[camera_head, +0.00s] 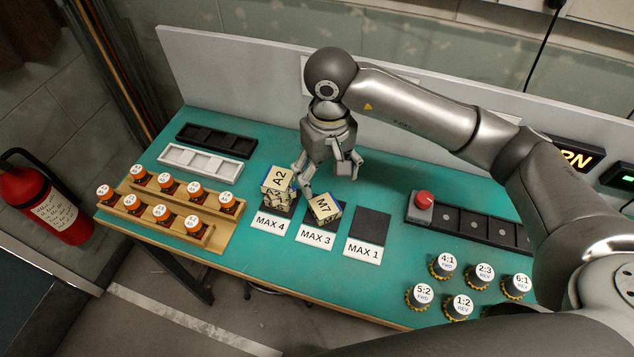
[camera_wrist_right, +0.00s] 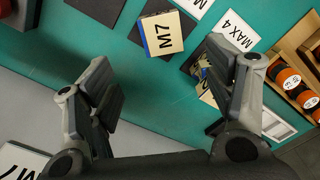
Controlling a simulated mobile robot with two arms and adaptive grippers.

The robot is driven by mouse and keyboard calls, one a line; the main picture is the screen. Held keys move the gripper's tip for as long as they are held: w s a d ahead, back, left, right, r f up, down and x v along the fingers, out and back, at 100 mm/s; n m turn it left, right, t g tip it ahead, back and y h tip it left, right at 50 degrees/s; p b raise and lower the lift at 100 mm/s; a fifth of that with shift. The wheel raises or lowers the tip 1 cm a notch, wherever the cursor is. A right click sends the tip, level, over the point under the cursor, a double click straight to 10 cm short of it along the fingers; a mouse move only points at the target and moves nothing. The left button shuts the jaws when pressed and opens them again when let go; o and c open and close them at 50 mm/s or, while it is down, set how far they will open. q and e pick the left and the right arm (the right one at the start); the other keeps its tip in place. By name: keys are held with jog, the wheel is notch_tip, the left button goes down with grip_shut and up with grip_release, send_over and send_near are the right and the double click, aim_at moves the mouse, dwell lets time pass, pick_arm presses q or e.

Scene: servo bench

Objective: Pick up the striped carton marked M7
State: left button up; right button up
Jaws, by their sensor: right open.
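The carton marked M7 (camera_head: 324,208) has a cream top and a patterned side. It sits on the dark pad behind the MAX 3 label (camera_head: 316,235). In the right wrist view the M7 carton (camera_wrist_right: 166,33) lies beyond the fingertips, with a blue edge showing. My right gripper (camera_head: 326,178) is open and empty, above and behind the M7 carton, apart from it. Its fingers (camera_wrist_right: 165,75) spread wide in the wrist view. One finger partly hides the A2 carton there. My left gripper is not in view.
The A2 carton (camera_head: 279,181) stands close left of M7, by the MAX 4 label (camera_head: 270,221). The MAX 1 pad (camera_head: 371,225) at right is empty. Wooden racks (camera_head: 217,230) hold orange-and-black spools. Several labelled knobs (camera_head: 447,264) and a red button (camera_head: 424,198) stand at right.

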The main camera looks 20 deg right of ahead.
jog(key=p, duration=0.1)
send_over(324, 204)
jog(key=f, duration=0.4)
jog(key=shift+s+d+f, duration=0.2)
jog(key=shift+s, duration=0.1)
jog(key=shift+w+f, duration=0.1)
jog(key=shift+f, duration=0.15)
notch_tip(324, 204, down, 2)
jog(key=shift+w+a+p, duration=0.1)
jog(key=shift+p, duration=0.75)
notch_tip(324, 204, down, 2)
jog(key=shift+f+p, duration=0.15)
jog(key=shift+p, duration=0.25)
jog(key=shift+f, duration=0.35)
jog(key=shift+w+f, duration=0.1)
jog(key=shift+f, duration=0.15)
jog(key=c, duration=0.9)
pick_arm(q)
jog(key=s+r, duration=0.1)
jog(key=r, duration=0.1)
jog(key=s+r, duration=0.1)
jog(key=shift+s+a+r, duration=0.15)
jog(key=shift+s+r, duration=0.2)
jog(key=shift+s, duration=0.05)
pick_arm(e)
jog(key=shift+c, duration=1.1)
